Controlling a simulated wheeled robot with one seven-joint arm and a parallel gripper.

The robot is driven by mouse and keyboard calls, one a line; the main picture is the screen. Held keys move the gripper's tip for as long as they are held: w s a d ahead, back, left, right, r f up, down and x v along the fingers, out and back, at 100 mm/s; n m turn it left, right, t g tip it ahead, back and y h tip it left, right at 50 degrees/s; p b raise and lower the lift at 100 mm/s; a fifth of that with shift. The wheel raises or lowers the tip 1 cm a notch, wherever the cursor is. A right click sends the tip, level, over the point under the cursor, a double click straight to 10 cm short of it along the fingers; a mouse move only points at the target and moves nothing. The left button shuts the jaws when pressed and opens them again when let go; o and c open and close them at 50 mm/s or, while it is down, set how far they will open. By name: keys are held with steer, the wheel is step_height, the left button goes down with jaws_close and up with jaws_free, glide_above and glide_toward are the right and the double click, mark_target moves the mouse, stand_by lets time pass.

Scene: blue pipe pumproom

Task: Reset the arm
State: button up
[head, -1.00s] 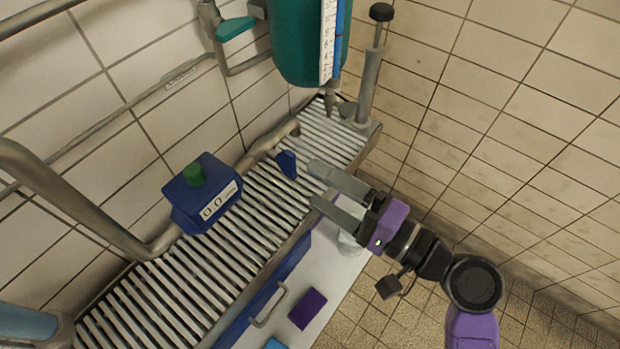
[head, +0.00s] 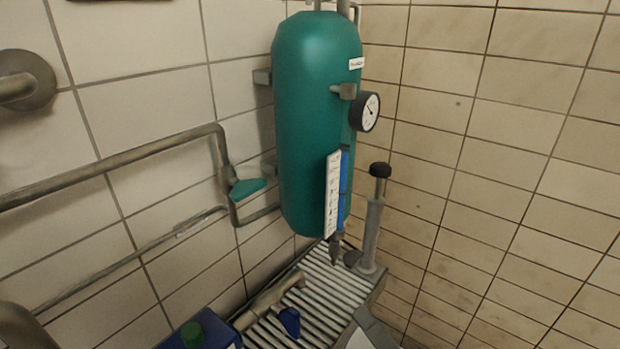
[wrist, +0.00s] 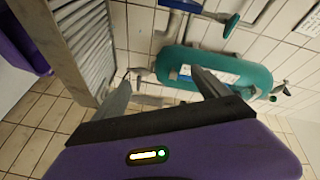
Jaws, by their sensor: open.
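My gripper (wrist: 163,78) shows in the wrist view, with a purple body and two grey fingers spread apart. The gap between the fingers holds nothing. Behind the fingers is the green tank (wrist: 225,68), which lies sideways in that view and appears apart from them. In the head view the tank (head: 312,120) hangs upright at the wall. A grey piece at the bottom edge of the head view may be part of my gripper, but most of my arm is out of that picture.
A slatted metal bench (head: 325,290) runs below the tank. On it are a blue box with a green button (head: 192,335), a blue-handled valve (head: 289,321) and an upright hand pump (head: 372,230). A pressure gauge (head: 369,112) sits on the tank. Tiled walls close the corner.

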steer(key=s+d+f+n+t+h, duration=0.1)
steer(key=s+d+f+n+h, duration=0.2)
steer(key=s+d+h, duration=0.55)
steer(key=s+n+g+p, duration=0.1)
steer(key=s+n, duration=0.3)
steer(key=s, duration=1.7)
steer(key=shift+s+d+n+g+p, duration=0.2)
steer(key=shift+d+n+g+p, duration=0.1)
steer(key=shift+d+g+p, duration=0.15)
